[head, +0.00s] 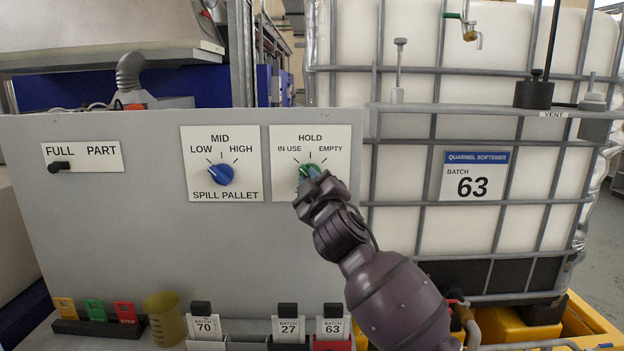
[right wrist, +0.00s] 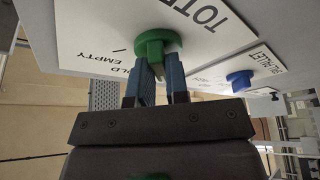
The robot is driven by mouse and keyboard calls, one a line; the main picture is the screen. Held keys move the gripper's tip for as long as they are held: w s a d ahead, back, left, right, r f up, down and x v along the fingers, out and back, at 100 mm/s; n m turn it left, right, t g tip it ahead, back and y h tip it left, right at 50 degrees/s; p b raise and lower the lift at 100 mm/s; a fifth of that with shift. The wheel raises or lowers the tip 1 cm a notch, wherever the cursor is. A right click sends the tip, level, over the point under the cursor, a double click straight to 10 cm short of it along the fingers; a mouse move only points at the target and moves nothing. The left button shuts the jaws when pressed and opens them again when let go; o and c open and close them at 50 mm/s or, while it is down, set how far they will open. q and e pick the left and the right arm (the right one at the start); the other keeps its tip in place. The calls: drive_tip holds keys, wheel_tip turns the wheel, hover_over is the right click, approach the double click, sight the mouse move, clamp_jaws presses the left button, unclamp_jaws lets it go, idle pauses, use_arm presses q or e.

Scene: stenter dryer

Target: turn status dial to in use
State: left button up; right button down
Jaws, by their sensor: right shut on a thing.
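The status dial is a green knob (head: 308,168) on a white plate (head: 337,145) marked HOLD at the top, IN USE at upper left and EMPTY at upper right. My right gripper (head: 312,179) is in front of the knob and covers its lower part and the plate's lower lettering. In the right wrist view the blue fingers of the right gripper (right wrist: 157,78) stand on either side of the green knob's grip bar (right wrist: 155,48), shut on it. Which mark the knob points at is hard to tell. My left gripper is not in view.
A blue spill pallet dial (head: 221,174) and a black FULL/PART switch (head: 60,165) are on the same grey panel (head: 120,230). Below stand batch cards (head: 204,327), coloured tags (head: 95,309) and a yellow cup (head: 164,318). A caged white tank (head: 410,160) stands at right.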

drive_tip(key=c, duration=1.1)
unclamp_jaws()
drive_tip(key=shift+s, duration=0.1)
drive_tip(key=b+v, duration=0.2)
drive_tip(key=v, duration=0.8)
drive_tip(key=shift+s+f, duration=0.2)
drive_tip(key=shift+s, duration=0.1)
